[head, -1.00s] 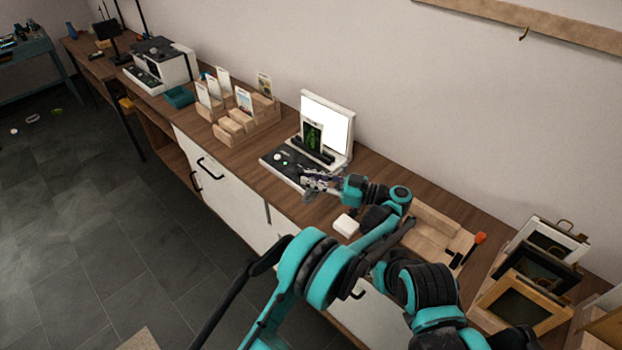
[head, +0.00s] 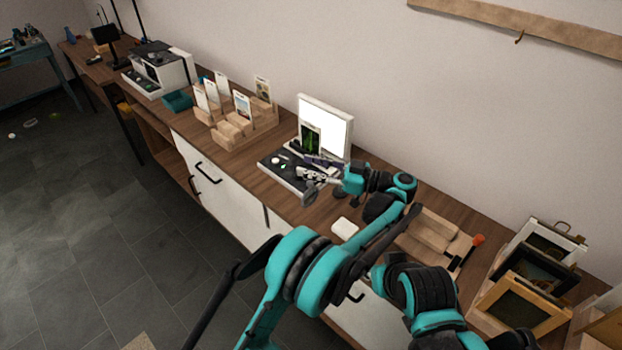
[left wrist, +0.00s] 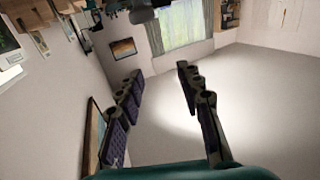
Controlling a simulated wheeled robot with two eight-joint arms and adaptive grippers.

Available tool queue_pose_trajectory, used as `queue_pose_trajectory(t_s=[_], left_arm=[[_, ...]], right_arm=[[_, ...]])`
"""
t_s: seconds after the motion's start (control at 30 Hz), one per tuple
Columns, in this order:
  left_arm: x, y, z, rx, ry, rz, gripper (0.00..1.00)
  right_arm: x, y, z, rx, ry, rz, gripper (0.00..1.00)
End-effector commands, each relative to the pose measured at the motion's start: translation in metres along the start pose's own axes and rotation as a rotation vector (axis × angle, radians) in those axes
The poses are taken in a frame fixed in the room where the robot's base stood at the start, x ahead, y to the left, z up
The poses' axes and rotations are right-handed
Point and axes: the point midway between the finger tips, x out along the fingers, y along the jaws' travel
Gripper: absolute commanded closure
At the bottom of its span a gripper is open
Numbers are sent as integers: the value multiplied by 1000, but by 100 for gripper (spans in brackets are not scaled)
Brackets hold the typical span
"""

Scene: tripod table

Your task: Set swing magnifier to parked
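A light box with a bright white panel (head: 329,121) and a dark base (head: 270,165) stands on the wooden counter. A dark card with a green picture (head: 310,138) stands before the panel. My left gripper (head: 313,168) is over the right part of the base, its two fingers apart. A small greyish round piece (head: 309,194) shows just below the fingers; it may be the swing magnifier's lens, but I cannot tell for sure. The left wrist view shows the fingers (left wrist: 162,85) spread with nothing between them. My right gripper is out of view.
A wooden card rack (head: 236,128) stands left of the light box. A small white block (head: 344,228) lies near the counter's front edge. A wooden tray (head: 431,236) and framed pictures (head: 522,300) are to the right.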

Motion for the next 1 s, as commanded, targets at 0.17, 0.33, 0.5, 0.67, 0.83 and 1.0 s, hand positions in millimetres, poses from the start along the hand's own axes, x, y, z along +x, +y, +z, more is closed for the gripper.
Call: queue_pose_trajectory(t_s=[0.17,0.33,0.5,0.67,0.83,1.0], left_arm=[[-1,0,-28,0,0,1,64],[-1,0,-37,0,0,1,64],[-1,0,-38,0,0,1,64],[-1,0,-38,0,0,1,64],[7,3,-48,-21,15,21,64],[48,23,-121,-159,128,192,64]], right_arm=[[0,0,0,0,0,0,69],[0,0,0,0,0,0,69],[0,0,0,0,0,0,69],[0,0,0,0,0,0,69],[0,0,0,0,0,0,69],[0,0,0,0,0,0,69]])
